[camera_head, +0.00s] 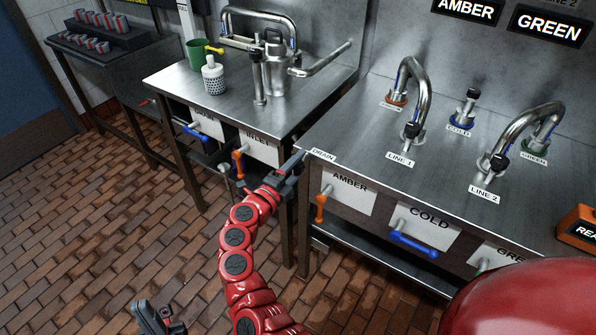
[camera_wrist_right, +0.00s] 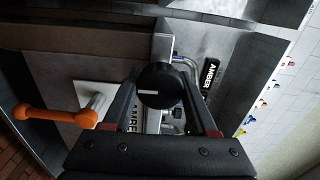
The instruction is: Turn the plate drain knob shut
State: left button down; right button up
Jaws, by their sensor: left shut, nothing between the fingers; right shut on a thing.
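The plate drain knob (camera_wrist_right: 160,86) is a round black knob with a short white mark, which lies level across the right wrist view. It sits on a metal block at the bench front. My right gripper (camera_wrist_right: 162,96) is shut on this knob, one finger on each side. In the head view my right gripper (camera_head: 292,168) is at the bench's front-left corner, beside the DRAIN label (camera_head: 322,155); the knob is hidden there. My left gripper (camera_head: 159,320) is low at the bottom left, over the brick floor, shut and empty.
An orange lever (camera_head: 320,203) under AMBER and a blue lever (camera_head: 414,246) under COLD hang on the bench front. A second bench (camera_head: 220,98) to the left carries a green mug (camera_head: 196,54) and has blue and orange levers. Brick floor (camera_head: 90,220) is clear at left.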

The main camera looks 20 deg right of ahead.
dwell(0.4)
jog(key=o, duration=1.4)
jog(key=shift+a, duration=0.1)
